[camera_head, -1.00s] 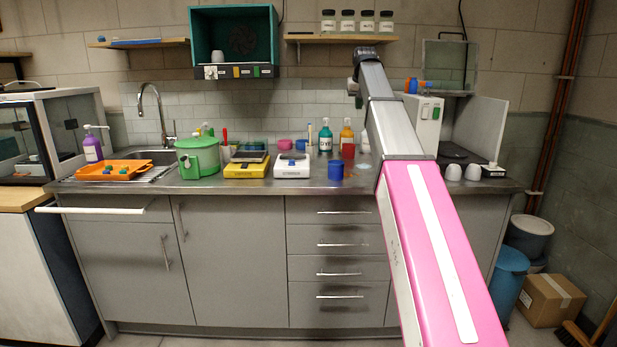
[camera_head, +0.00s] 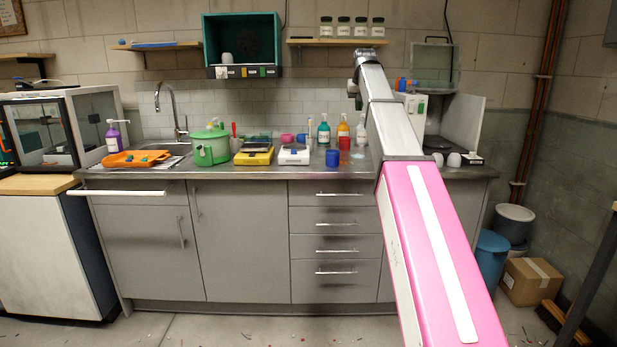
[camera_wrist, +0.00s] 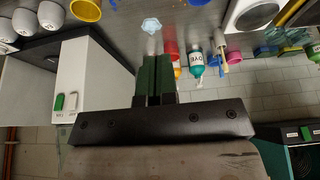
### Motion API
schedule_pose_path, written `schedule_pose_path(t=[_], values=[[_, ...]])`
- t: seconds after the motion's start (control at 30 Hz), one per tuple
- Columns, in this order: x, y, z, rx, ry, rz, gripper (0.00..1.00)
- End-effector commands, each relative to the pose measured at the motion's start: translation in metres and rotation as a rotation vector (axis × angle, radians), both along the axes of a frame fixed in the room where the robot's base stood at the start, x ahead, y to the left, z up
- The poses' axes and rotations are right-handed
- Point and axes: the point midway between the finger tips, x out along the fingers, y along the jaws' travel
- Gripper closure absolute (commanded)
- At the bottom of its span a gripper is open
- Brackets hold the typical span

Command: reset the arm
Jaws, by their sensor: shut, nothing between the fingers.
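My arm reaches forward and up from the lower right of the head view, in front of the right part of the bench. My gripper is in the wrist view (camera_wrist: 154,75), with its two dark green fingers together and nothing between them. In the head view my gripper's fingers cannot be made out at the arm's far end. The wrist view is upside down, with the bench top along its upper edge. There a dye bottle (camera_wrist: 195,62) and a red cup (camera_wrist: 171,49) lie beyond the fingers, apart from them.
The steel bench (camera_head: 240,176) carries an orange tray (camera_head: 118,163), a green pot (camera_head: 211,150), two scales, a blue cup (camera_head: 332,158) and several bottles. A teal box (camera_head: 212,40) hangs on the wall. Buckets and a cardboard box (camera_head: 530,281) stand at right.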

Motion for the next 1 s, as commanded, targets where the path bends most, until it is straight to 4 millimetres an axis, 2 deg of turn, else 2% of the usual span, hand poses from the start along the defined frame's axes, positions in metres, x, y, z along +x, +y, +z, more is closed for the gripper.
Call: schedule_pose_path(t=[0.37, 0.57, 0.67, 1.0], values=[[-0.009, 0.000, -0.058, 0.000, 0.028, 0.000, 1.00], [-0.019, 0.000, -0.108, 0.000, 0.052, 0.000, 1.00], [-0.028, 0.000, -0.143, 0.000, 0.070, 0.000, 1.00], [-0.086, 0.000, -0.295, 0.000, 0.152, 0.000, 1.00]])
